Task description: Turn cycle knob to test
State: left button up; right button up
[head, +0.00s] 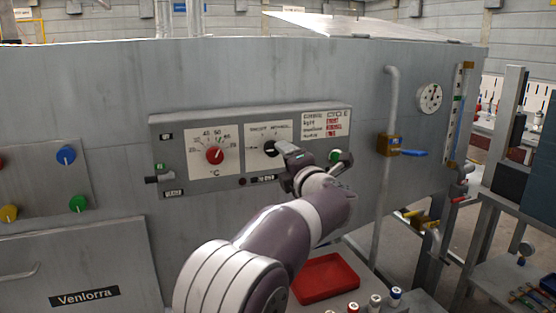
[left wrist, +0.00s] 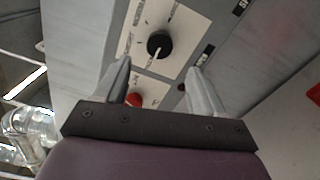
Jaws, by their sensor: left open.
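The black knob (head: 271,148) sits on a white dial plate in the middle of the grey control panel (head: 243,180); it is likely the cycle knob, though the lettering is too small to read. In the left wrist view the knob (left wrist: 160,42) shows whole, its white pointer line towards the picture's bottom, slightly left. My left gripper (head: 286,166) is in front of the panel, just right of the knob. It is open and empty, its fingers (left wrist: 158,76) apart, with the knob beyond their tips and untouched. My right gripper is not in view.
A red temperature knob (head: 215,155) is left of the black knob, and a green light (head: 335,156) is right. A pipe with a blue-handled valve (head: 412,152) stands further right. A red tray (head: 326,278) lies below my arm. Coloured knobs (head: 66,155) are at far left.

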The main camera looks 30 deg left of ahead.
pick_arm(q)
jog(key=v, duration=0.4)
jog(key=shift+s, duration=0.1)
